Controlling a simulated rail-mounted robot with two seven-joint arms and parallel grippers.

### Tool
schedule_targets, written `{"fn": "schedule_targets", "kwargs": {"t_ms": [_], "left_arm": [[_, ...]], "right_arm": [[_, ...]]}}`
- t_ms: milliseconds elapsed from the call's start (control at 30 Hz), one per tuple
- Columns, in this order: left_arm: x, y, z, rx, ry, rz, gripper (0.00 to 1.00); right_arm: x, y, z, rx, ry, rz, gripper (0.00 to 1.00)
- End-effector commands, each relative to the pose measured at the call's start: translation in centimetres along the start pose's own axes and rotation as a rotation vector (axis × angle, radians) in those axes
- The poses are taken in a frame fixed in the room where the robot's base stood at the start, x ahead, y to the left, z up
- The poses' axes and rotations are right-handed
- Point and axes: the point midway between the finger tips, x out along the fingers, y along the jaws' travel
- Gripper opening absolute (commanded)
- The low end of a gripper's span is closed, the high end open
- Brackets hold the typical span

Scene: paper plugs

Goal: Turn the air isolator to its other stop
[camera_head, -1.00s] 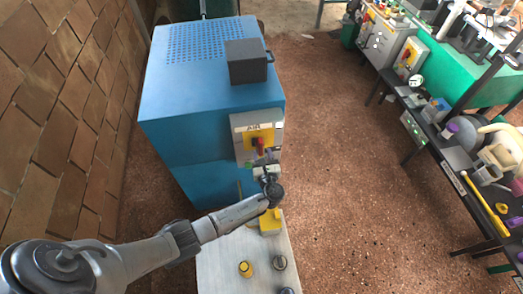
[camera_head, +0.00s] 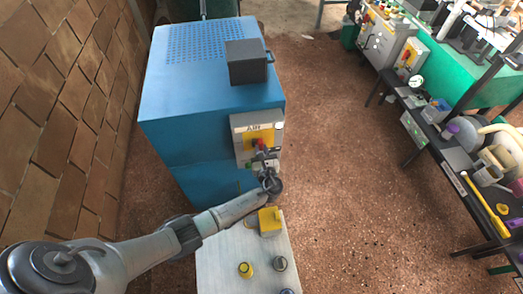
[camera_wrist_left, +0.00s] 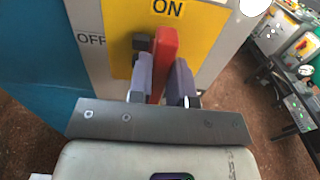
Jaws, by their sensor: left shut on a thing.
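The air isolator is a grey panel (camera_head: 239,146) with a yellow plate and a red handle (camera_wrist_left: 164,55), on the front of the blue cabinet. It carries an AIR label (camera_head: 258,127) in the head view. In the left wrist view the handle stands upright, its top just below the word ON; OFF is printed to the left. The handle's lower part is hidden by the gripper. My right gripper is not in view.
The blue cabinet (camera_head: 190,95) has a dark box (camera_head: 246,62) on top. Below my left wrist, a pale bench (camera_head: 222,262) holds a yellow block (camera_head: 269,221) and several round knobs. A brick wall is at left; a cluttered black bench (camera_head: 440,150) is at right, with open floor between.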

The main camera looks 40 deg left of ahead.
Motion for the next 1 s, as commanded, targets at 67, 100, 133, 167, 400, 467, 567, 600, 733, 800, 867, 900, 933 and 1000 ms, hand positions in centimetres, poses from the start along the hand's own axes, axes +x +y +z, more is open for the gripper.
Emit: {"fn": "schedule_targets", "kwargs": {"t_ms": [67, 100, 133, 167, 400, 467, 567, 600, 733, 800, 867, 900, 933, 1000], "left_arm": [[0.0, 0.0, 0.0, 0.0, 0.0, 0.0, 0.04], [0.0, 0.0, 0.0, 0.0, 0.0, 0.0, 0.01], [0.0, 0.0, 0.0, 0.0, 0.0, 0.0, 0.0], [0.0, 0.0, 0.0, 0.0, 0.0, 0.0, 0.0], [0.0, 0.0, -0.1, -0.03, 0.0, 0.0, 0.0], [0.0, 0.1, -0.1, -0.053, 0.0, 0.0, 0.0], [0.0, 0.1, -0.2, -0.11, 0.0, 0.0, 0.0], [0.0, 0.1, -0.2, -0.138, 0.0, 0.0, 0.0], [0.0, 0.2, -0.3, -0.25, -0.001, 0.0, 0.0], [0.0, 0.3, -0.3, -0.317, -0.001, 0.0, 0.0], [0.0, 0.3, -0.4, -0.375, -0.001, 0.001, 0.0], [0.0, 0.4, -0.4, -0.414, -0.001, 0.001, 0.0], [0.0, 0.4, -0.4, -0.442, -0.001, 0.001, 0.0], [0.0, 0.5, -0.5, -0.508, -0.001, 0.001, 0.0]], "right_arm": [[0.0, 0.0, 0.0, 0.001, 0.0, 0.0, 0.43], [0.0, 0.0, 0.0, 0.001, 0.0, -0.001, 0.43], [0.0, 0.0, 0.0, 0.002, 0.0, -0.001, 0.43], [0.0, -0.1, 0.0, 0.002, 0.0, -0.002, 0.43], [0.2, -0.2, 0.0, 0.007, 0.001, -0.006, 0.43], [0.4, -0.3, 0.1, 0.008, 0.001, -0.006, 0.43], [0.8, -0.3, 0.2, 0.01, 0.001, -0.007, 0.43], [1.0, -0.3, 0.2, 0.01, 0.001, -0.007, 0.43], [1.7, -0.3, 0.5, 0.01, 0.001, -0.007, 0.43], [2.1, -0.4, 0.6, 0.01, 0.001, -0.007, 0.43], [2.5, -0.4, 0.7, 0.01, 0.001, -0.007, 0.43], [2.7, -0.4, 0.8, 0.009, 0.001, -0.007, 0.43], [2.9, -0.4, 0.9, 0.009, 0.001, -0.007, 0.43], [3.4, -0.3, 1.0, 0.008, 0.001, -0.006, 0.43]]}}
